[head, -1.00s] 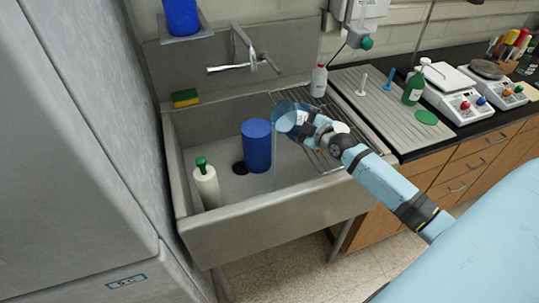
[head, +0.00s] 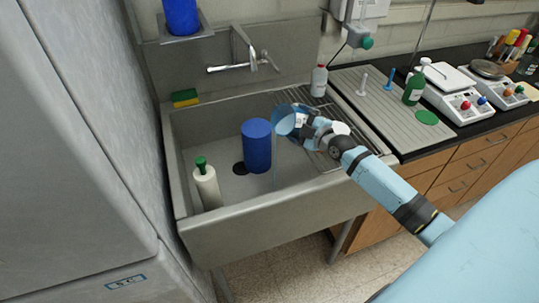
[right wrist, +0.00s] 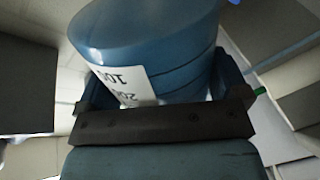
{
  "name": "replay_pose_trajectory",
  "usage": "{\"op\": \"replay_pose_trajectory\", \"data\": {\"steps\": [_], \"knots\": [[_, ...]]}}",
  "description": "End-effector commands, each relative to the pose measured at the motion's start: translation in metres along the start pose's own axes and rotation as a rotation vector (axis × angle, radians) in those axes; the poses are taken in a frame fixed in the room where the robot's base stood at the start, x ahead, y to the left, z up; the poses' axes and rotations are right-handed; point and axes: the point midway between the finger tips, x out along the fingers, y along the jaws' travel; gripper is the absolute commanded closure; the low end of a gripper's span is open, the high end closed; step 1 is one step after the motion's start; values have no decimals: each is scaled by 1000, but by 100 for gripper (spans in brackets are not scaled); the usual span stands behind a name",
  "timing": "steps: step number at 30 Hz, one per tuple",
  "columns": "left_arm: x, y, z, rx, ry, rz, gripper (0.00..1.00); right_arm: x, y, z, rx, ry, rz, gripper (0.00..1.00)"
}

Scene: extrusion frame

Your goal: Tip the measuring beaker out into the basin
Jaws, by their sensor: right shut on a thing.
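The measuring beaker (head: 284,121) is translucent blue and tilted well over, its mouth toward the left, above the right part of the basin (head: 250,222). My right gripper (head: 304,127) is shut on it. In the right wrist view the beaker (right wrist: 145,35) sits between the two jaws, with a white label marked with numbers. A faint pale trace hangs below the beaker's mouth in the head view; I cannot tell if liquid still runs. The inside of the beaker is hidden. My left gripper is not in view.
In the basin stand a blue cylinder (head: 256,146) and a white bottle with a green top (head: 206,184). A sponge (head: 185,97) lies on the back left rim, near the faucet (head: 240,67). A red-capped bottle (head: 319,81) stands behind the beaker.

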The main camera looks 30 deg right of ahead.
Motion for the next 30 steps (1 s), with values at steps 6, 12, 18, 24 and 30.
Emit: {"op": "replay_pose_trajectory", "data": {"steps": [6,12,18,24,30], "knots": [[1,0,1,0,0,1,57,0,0,0,-14,0,3,42],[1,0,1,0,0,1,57,1,-1,1,-25,-2,3,42],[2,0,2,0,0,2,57,1,-3,2,-37,-4,2,42],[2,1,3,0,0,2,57,1,-4,2,-49,-5,2,42],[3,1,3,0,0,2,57,1,-5,3,-60,-7,2,42]]}}
